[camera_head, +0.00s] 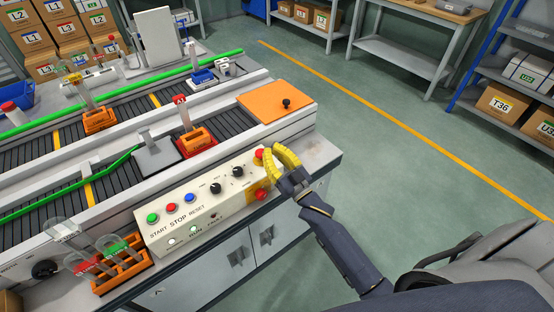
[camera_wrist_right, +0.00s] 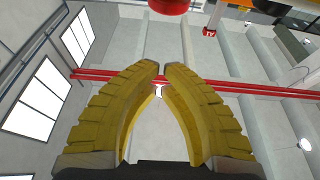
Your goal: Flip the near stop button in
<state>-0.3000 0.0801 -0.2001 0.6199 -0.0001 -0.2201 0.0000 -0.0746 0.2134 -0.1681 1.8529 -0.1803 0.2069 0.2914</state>
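A cream control box (camera_head: 205,215) stands at the front edge of the conveyor bench. Its red button (camera_head: 171,208) sits above the STOP label, between a green button (camera_head: 153,218) and a blue button (camera_head: 189,198). At the right end, a red mushroom button (camera_head: 259,153) and a lower red knob (camera_head: 260,194) show by yellow-orange plates. My right gripper (camera_head: 272,153) has yellow ribbed fingers and hovers beside that end; contact cannot be told. In the right wrist view the fingertips (camera_wrist_right: 162,67) almost meet with nothing between them, and a red round part (camera_wrist_right: 168,5) shows beyond them. My left gripper is out of view.
Black knobs (camera_head: 238,172) sit on the box near my right fingers. An orange rack with glass tubes (camera_head: 120,265) stands left of the box. An orange plate (camera_head: 275,103) with a black knob lies behind. The floor (camera_head: 400,140) at right is clear.

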